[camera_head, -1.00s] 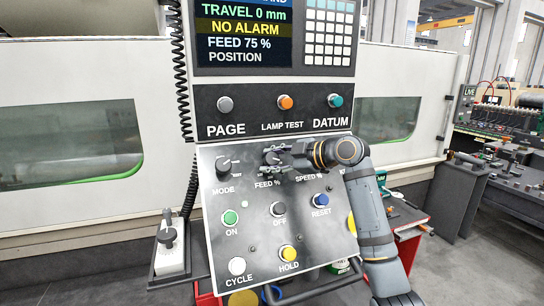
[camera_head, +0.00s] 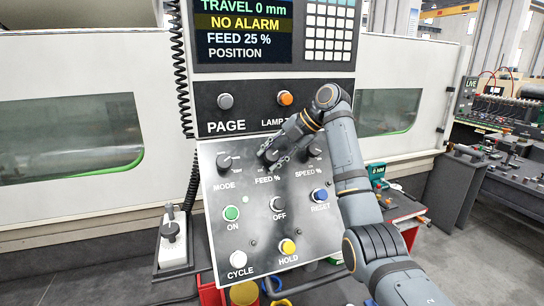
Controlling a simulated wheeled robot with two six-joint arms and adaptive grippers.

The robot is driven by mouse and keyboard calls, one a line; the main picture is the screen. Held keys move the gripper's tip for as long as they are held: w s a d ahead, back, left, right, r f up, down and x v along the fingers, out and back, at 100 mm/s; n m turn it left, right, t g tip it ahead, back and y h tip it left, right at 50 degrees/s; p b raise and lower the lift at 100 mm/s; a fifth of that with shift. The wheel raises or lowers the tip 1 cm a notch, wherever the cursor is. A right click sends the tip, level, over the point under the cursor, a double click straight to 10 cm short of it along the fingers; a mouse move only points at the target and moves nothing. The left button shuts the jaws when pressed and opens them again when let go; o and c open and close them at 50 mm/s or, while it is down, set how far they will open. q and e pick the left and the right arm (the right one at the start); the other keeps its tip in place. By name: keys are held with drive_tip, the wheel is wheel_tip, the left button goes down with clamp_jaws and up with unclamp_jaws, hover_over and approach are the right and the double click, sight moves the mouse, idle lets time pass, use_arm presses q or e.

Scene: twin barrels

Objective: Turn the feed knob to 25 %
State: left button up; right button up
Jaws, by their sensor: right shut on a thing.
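The feed knob (camera_head: 271,156) is a dark knob above the FEED % label, in the upper row of the sloped control panel (camera_head: 225,245). My right gripper (camera_head: 270,158) is shut on it, with the arm coming in from the right. The fingers hide much of the knob, so its pointer cannot be read. The screen (camera_head: 243,32) shows FEED 25 % and NO ALARM. My left gripper is not in view.
The mode knob (camera_head: 225,161) is just left of the feed knob and the speed knob (camera_head: 314,148) just right. ON, OFF and RESET buttons (camera_head: 320,195) sit below. My arm covers the DATUM button area. A joystick box (camera_head: 172,243) stands left of the panel.

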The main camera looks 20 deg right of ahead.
drive_tip(key=shift+r+n+g+h, duration=0.1)
drive_tip(key=shift+n+g+h, duration=0.35)
drive_tip(key=shift+n, duration=0.55)
drive_tip(key=shift+h, duration=0.25)
drive_tip(key=o, duration=1.2)
